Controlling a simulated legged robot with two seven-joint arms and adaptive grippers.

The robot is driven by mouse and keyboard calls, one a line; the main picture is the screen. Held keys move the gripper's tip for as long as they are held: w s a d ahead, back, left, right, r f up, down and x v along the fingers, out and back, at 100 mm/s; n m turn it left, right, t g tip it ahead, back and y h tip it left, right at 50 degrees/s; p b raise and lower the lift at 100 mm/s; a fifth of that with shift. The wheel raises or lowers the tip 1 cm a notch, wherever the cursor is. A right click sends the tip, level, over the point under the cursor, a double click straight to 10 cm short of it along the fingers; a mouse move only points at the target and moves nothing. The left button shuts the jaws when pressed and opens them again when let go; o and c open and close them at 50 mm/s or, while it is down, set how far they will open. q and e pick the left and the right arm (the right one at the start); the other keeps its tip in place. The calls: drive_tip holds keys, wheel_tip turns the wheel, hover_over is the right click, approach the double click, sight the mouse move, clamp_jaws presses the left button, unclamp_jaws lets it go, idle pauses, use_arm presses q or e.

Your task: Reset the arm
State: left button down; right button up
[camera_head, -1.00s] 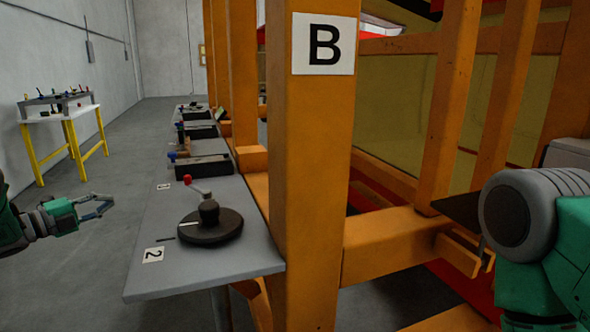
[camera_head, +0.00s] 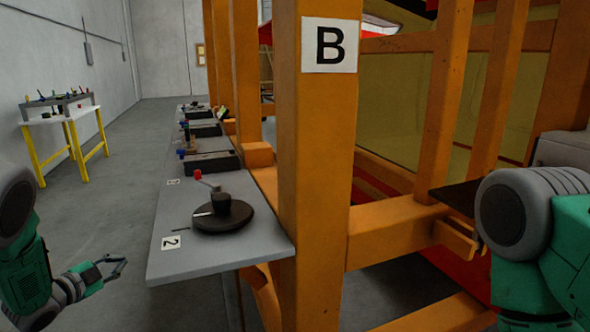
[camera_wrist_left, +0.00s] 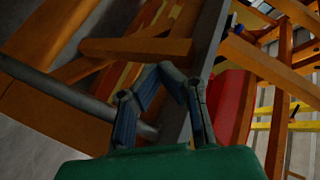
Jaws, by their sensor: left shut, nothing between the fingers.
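My left gripper (camera_head: 117,268) is at the lower left of the head view, shut and empty. It is over the floor, to the left of the grey shelf and apart from it. In the left wrist view its fingers (camera_wrist_left: 163,72) come together at the tips with nothing between them. Beyond them are orange beams, a grey post and a red panel. My right arm (camera_head: 540,240) shows at the right edge of the head view, but its gripper is out of view.
A grey shelf (camera_head: 185,255) holds a round black device with a red-knobbed lever (camera_head: 222,217) and several dark boxes farther back. An orange post marked B (camera_head: 318,170) stands beside it. A yellow-legged table (camera_head: 60,117) stands at the far left. The floor between is clear.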

use_arm(q)
drive_tip(key=s+d+f+n+g+y, duration=0.2)
drive_tip(key=s+d+f+n+g, duration=0.25)
drive_tip(key=s+f, duration=0.55)
drive_tip(key=s+d+f+n+g+y, duration=0.25)
drive_tip(key=s+d+f+n, duration=0.25)
drive_tip(key=s+f, duration=0.5)
drive_tip(key=s+d+r+n+g, duration=0.1)
drive_tip(key=s+d+n+g, duration=0.1)
drive_tip(key=s, duration=1.1)
drive_tip(key=s+d+r+n+g, duration=0.1)
drive_tip(key=s+d+g, duration=0.3)
drive_tip(key=s, duration=0.9)
drive_tip(key=shift+s+d+n+g, duration=0.15)
drive_tip(key=shift+d+n+g, duration=0.25)
drive_tip(key=shift+n+g, duration=0.25)
drive_tip(key=shift+f, duration=0.1)
